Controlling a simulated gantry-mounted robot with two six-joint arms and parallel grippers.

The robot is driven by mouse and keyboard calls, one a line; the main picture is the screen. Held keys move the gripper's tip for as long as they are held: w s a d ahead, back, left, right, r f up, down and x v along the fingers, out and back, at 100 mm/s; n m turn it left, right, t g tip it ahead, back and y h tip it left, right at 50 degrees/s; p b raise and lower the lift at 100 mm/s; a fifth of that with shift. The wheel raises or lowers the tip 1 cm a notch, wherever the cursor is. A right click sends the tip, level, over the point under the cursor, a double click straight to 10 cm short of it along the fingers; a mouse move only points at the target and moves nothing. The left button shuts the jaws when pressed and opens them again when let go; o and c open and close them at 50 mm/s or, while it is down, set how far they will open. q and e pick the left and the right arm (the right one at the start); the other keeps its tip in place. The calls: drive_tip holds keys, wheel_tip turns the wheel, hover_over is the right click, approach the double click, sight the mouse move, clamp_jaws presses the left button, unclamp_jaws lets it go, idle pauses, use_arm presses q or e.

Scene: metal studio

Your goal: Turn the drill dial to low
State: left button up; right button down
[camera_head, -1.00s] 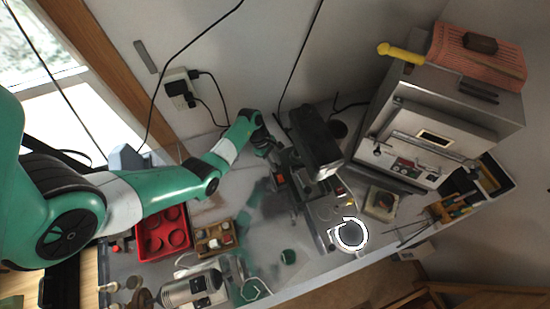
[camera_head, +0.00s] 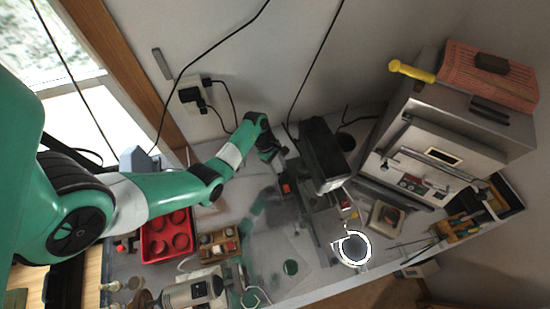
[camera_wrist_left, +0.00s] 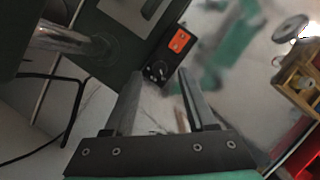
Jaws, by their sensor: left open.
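The drill (camera_head: 326,153), a dark upright machine, stands on the bench near the wall. Its black control box shows in the left wrist view (camera_wrist_left: 154,55), with an orange switch plate (camera_wrist_left: 179,41) and a small dark dial with pale marks (camera_wrist_left: 157,71) below it. In the head view the orange patch (camera_head: 286,188) shows, but the dial is too small to make out. My left gripper (camera_head: 273,156) is beside the drill. In the wrist view its fingers (camera_wrist_left: 158,88) are open and empty, with the dial beyond the gap between the tips. My right gripper is not in view.
A red tray (camera_head: 168,235) and a wooden box of small parts (camera_head: 219,244) lie left of the drill. A grey oven-like cabinet (camera_head: 440,150) stands at right. A round ring lamp (camera_head: 351,248) is near the front edge. Cables hang on the wall.

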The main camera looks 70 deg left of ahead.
use_arm(q)
drive_tip(key=v, duration=0.9)
